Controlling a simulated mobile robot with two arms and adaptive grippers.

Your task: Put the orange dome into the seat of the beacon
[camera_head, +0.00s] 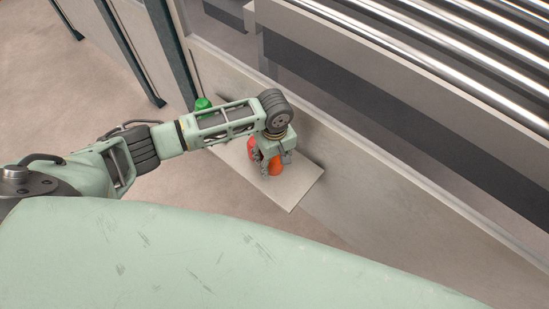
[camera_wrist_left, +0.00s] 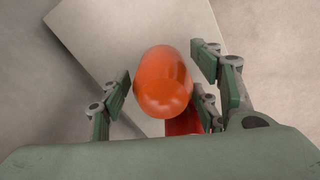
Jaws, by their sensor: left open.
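The orange dome (camera_head: 275,167) is a smooth rounded piece above or on a pale shelf, under my left gripper (camera_head: 270,155) in the head view. In the left wrist view the dome (camera_wrist_left: 163,80) lies between the spread fingers of my left gripper (camera_wrist_left: 165,88), with gaps at both sides. The gripper is open, with its fingers around the dome. A red piece (camera_wrist_left: 182,122) shows partly behind the dome, and it also shows left of the gripper in the head view (camera_head: 252,147). I cannot make out the beacon's seat. My right gripper is out of view.
The pale shelf (camera_head: 297,192) juts from a grey machine wall (camera_head: 345,170). A green piece (camera_head: 203,104) stands at its far left end, partly behind my arm. Metal rollers (camera_head: 460,50) run above at the right. Floor is open at left.

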